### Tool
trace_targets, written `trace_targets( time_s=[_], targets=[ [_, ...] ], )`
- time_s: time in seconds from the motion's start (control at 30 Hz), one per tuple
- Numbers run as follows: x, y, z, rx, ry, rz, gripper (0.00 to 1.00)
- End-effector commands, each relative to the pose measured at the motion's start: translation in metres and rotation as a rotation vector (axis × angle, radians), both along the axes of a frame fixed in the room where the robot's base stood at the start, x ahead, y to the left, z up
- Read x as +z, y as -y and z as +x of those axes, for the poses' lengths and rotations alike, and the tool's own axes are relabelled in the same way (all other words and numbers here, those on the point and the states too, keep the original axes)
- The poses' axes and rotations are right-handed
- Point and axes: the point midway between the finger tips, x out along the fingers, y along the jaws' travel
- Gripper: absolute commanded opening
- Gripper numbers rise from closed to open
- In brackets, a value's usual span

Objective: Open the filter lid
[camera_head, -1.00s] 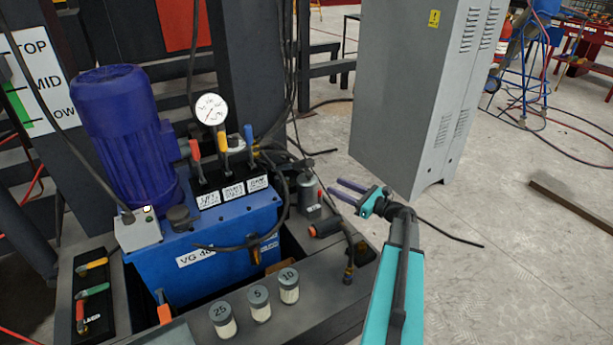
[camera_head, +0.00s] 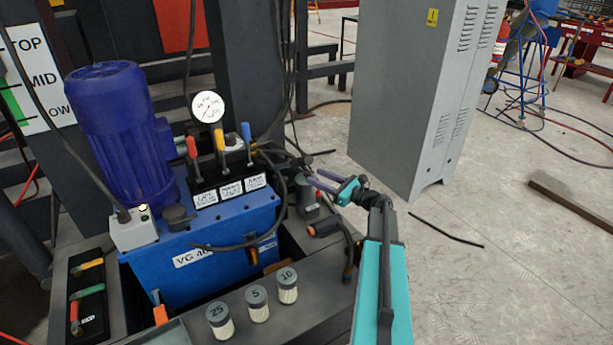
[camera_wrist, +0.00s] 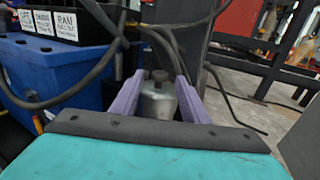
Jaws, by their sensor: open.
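The filter (camera_head: 306,200) is a small grey metal canister beside the right side of the blue hydraulic unit. In the wrist view the filter (camera_wrist: 158,100) has a rounded lid (camera_wrist: 159,84) with a dark knob (camera_wrist: 159,75) on top. The lid looks seated on the canister. My gripper (camera_head: 315,180) is open, its purple fingers level and pointing left close to the filter's top. In the wrist view my gripper (camera_wrist: 157,76) has one finger on each side of the filter in the picture. No grip on it shows; the exact gap is unclear.
The blue hydraulic unit (camera_head: 215,255) with levers and a gauge (camera_head: 208,107) stands left of the filter. Black hoses run close around the filter. Jars labelled 25, 5 and 10 (camera_head: 287,286) stand on the front ledge. A grey cabinet (camera_head: 395,90) stands behind right.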

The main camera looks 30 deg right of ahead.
Motion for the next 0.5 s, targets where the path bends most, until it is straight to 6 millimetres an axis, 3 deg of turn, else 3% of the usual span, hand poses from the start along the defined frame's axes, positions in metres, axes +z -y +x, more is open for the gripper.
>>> trace_targets(
  time_s=[0.2,0.5],
  targets=[
    [-0.002,-0.011,0.030,0.002,0.000,-0.001,0.41],
    [0.000,-0.018,0.052,0.001,0.000,0.000,0.41]
  ],
)
